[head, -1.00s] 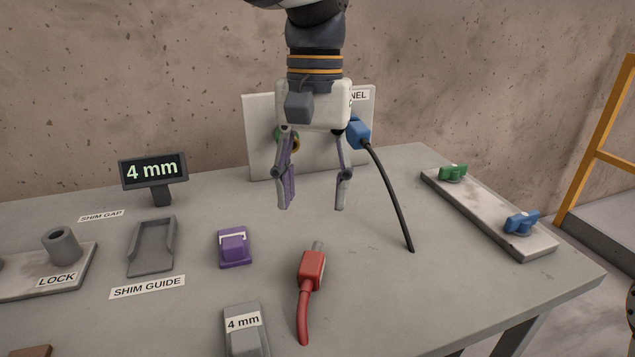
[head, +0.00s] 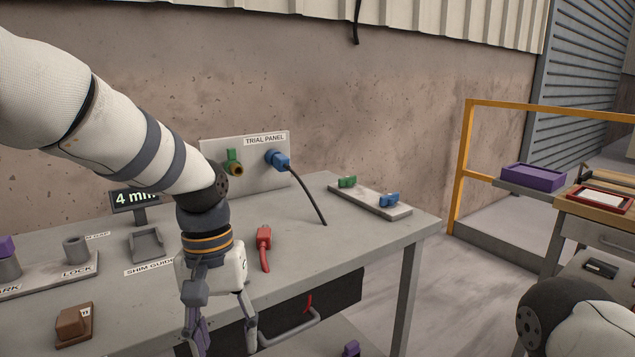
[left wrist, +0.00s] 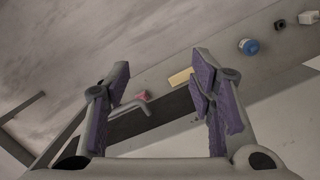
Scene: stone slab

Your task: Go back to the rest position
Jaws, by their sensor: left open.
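My left gripper (head: 224,338) is open and empty in the head view, pointing down at the front edge of the grey bench (head: 300,215). Its arm comes in from the upper left. In the left wrist view its two purple-padded fingers (left wrist: 162,75) stand wide apart, with nothing between their tips. The arm and gripper hide part of the bench. My right gripper is out of view; only part of my right arm shows at the lower right.
The trial panel (head: 262,185) has a blue plug (head: 278,160) with a black cable and a green connector (head: 233,158). A tray (head: 375,202) holds green and blue pieces. A yellow rail (head: 465,150) and a side table (head: 600,215) stand right. The floor between is clear.

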